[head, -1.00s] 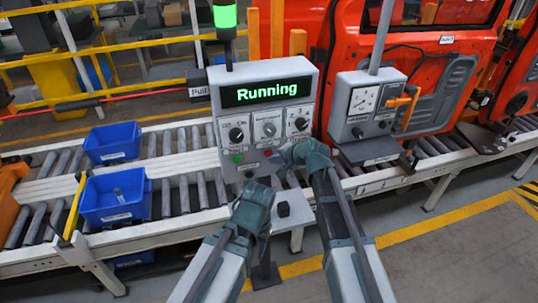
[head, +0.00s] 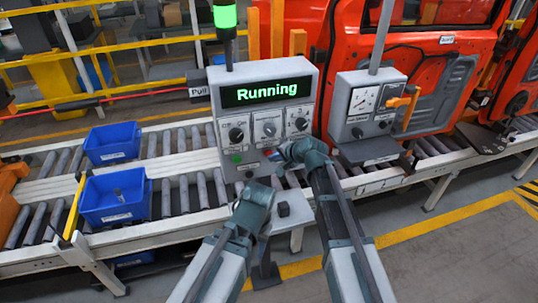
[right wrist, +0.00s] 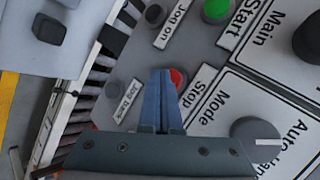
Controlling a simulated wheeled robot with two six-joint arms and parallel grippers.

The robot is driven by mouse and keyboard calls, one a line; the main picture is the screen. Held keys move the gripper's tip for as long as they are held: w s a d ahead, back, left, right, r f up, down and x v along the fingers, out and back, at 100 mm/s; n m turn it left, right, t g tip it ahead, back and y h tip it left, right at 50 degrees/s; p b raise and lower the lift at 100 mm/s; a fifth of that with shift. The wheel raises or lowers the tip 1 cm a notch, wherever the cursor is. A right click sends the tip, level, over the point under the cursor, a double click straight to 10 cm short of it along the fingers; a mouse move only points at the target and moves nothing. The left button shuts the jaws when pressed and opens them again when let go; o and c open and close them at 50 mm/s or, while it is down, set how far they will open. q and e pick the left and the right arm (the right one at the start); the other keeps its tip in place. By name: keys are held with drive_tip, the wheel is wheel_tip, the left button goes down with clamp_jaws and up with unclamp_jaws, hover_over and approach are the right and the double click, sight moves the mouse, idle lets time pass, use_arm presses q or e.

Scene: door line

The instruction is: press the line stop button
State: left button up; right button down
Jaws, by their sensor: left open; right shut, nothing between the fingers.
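The grey control box (head: 265,80) shows "Running" in green on its display. The red stop button (right wrist: 176,76), labelled "Stop", is partly hidden behind the fingers of my right gripper (right wrist: 161,76) in the right wrist view. My right gripper is shut and empty, its tips over or just in front of the button; I cannot tell whether they touch it. In the head view my right gripper (head: 279,156) is at the lower part of the box. My left gripper (head: 247,188) is lower, open and empty, near the box's bottom edge.
The green start button (right wrist: 217,10), the jog on button (right wrist: 154,14), the jog back button (right wrist: 115,89) and the mode knob (right wrist: 256,140) surround the stop button. Blue bins (head: 112,198) sit on the roller conveyor.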

drive_tip(key=shift+w+a, duration=0.2)
drive_tip(key=shift+w, duration=0.35)
idle(0.4)
drive_tip(key=shift+s, duration=0.1)
idle(0.4)
drive_tip(key=shift+s+d, duration=0.3)
drive_tip(key=shift+s, duration=0.6)
drive_tip(key=s, duration=0.1)
drive_tip(key=s+d, duration=0.1)
drive_tip(key=s, duration=0.2)
drive_tip(key=shift+s+d, duration=0.3)
drive_tip(key=shift+s, duration=0.1)
idle(0.3)
